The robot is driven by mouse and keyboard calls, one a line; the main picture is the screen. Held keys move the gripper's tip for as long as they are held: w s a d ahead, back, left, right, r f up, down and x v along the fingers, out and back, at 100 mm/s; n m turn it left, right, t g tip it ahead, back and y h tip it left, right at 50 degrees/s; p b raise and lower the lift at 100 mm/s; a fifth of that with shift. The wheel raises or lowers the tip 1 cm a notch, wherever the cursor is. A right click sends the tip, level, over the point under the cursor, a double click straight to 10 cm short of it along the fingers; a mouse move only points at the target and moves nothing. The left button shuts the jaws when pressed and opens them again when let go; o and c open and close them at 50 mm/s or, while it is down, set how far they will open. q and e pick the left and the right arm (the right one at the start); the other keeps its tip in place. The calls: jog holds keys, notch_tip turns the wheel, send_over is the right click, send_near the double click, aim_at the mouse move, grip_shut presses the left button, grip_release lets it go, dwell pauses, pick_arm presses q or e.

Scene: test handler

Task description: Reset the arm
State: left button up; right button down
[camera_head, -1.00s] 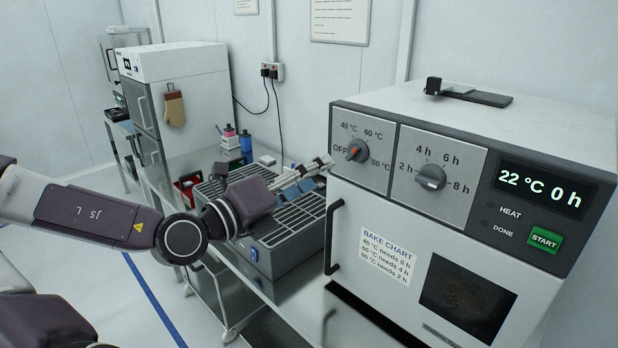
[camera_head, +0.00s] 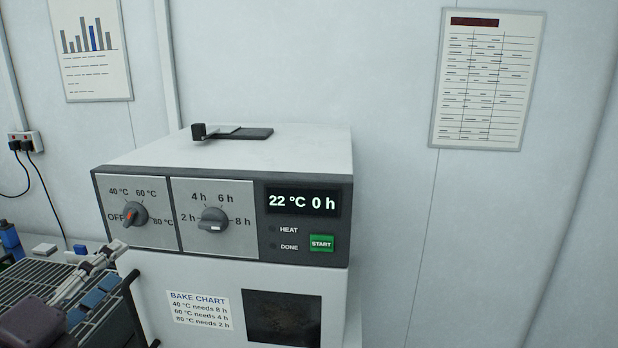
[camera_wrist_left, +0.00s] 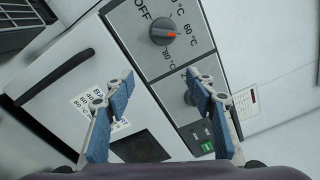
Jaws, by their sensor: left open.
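My left gripper (camera_head: 104,262) is at the lower left of the head view, beside the front left edge of the oven (camera_head: 250,158). In the left wrist view its blue-padded fingers (camera_wrist_left: 160,88) are spread apart with nothing between them. Beyond them are the oven's temperature knob (camera_wrist_left: 164,31), its orange mark turned toward the 60 °C label, and the time knob (camera_wrist_left: 190,97), partly hidden by a finger. The fingers appear apart from the panel. The display (camera_head: 303,201) reads 22 °C 0 h. The right gripper is out of view.
The oven's dark door handle (camera_head: 133,312) stands out close to my left gripper. A dark wire rack (camera_head: 32,280) lies at the lower left. A bake chart label (camera_head: 199,309) and green START button (camera_head: 321,243) are on the oven front.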

pick_arm(q)
jog(key=s+d+f+n+g+y, duration=0.1)
jog(key=d+f+n+g+y, duration=0.2)
jog(key=f+n, duration=0.6)
jog(key=s+d+f+n+g+y, duration=0.15)
jog(key=d+f+n, duration=0.3)
jog(key=f, duration=0.75)
jog(key=s+d+f+n+g+h, duration=0.1)
jog(key=s+d+f+n+g, duration=0.3)
jog(key=s+f, duration=0.55)
jog(key=s+d+f+n+g+h, duration=0.2)
jog(key=s+f+n+g, duration=0.35)
jog(key=s+f, duration=0.4)
jog(key=s+f+m+g+b, duration=0.1)
jog(key=s+f+g+b, duration=0.15)
jog(key=f, duration=2.75)
jog(key=s+a+f+b, duration=0.2)
jog(key=s+f+b, duration=0.1)
jog(key=s+f, duration=1.4)
jog(key=shift+s+a+f, duration=0.25)
jog(key=shift+s+f, duration=0.05)
jog(key=shift+f, duration=0.2)
